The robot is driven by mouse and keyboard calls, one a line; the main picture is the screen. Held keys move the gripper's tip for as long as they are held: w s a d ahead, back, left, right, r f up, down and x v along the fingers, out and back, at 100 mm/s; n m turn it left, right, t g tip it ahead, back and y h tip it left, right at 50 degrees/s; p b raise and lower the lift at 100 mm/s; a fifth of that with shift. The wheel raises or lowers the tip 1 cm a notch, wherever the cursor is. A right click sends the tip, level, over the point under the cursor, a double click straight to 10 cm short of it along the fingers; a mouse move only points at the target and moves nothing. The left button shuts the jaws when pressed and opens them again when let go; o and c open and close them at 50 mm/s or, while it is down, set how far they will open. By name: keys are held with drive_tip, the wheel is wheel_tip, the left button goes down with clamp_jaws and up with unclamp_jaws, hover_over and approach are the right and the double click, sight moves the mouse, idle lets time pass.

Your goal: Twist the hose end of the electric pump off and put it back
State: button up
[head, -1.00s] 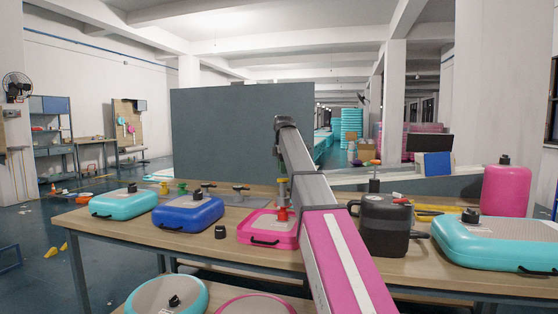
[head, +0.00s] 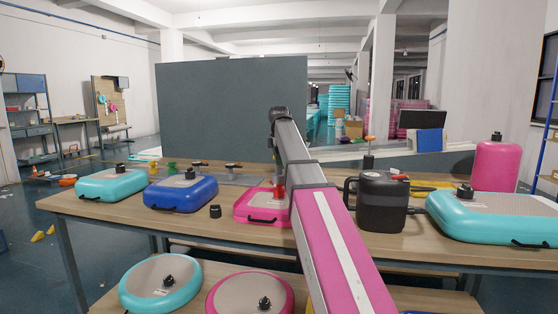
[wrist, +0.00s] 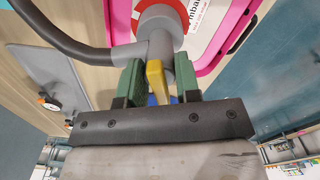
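The grey hose end (wrist: 160,44) with a red collar (wrist: 152,16) stands on a pink inflatable (wrist: 233,30) in the wrist view. The dark hose (wrist: 62,45) curves away from it to the left. A yellow tab (wrist: 155,80) sticks out from the grey part. My gripper (wrist: 160,75) has its green fingers on either side of the tab and a grey stub; I cannot tell whether they touch. In the head view the red part (head: 279,190) shows on the pink inflatable (head: 260,217), partly behind my arm. A black pump-like box (head: 382,202) stands right of my arm.
A teal inflatable (head: 112,184), a blue inflatable (head: 180,193) and a small black cap (head: 215,211) lie on the table (head: 130,214) to the left. A large teal inflatable (head: 492,217) and a pink upright one (head: 497,168) are at the right. Round inflatables lie on a lower shelf.

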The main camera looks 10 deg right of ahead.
drive_tip(key=n, duration=0.5)
idle(0.3)
drive_tip(key=n, duration=0.5)
drive_tip(key=shift+r, duration=0.2)
idle(0.3)
drive_tip(key=shift+r, duration=2.3)
drive_tip(key=shift+c, duration=0.4)
